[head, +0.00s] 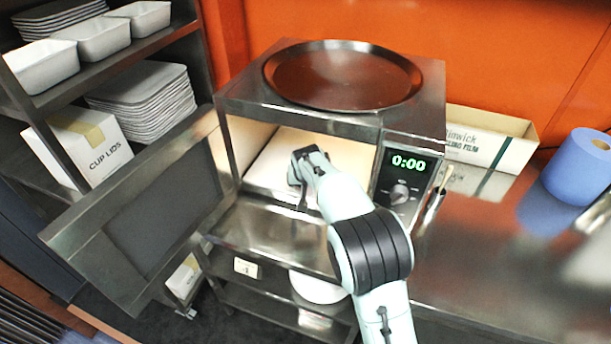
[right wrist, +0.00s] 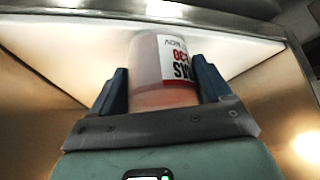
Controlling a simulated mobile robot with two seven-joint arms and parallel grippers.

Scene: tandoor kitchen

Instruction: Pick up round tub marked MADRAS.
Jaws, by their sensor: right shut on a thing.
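A round, clear-walled tub (right wrist: 150,70) with reddish contents shows in the right wrist view. Its white label with a red band is turned and partly cut off, so I cannot read the full name. My right gripper (right wrist: 160,75) is shut on the tub, with one blue finger on each side. In the head view my right arm reaches into the open microwave (head: 330,127), and the gripper (head: 300,180) is in its lit cavity. The tub is hidden behind my arm there. My left gripper is not in view.
The microwave door (head: 160,215) stands open to the left. A dark round tray (head: 343,78) lies on top of the microwave. A film box (head: 490,140) and a blue roll (head: 578,165) stand on the steel counter at right. Shelves with white trays (head: 145,100) are at left.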

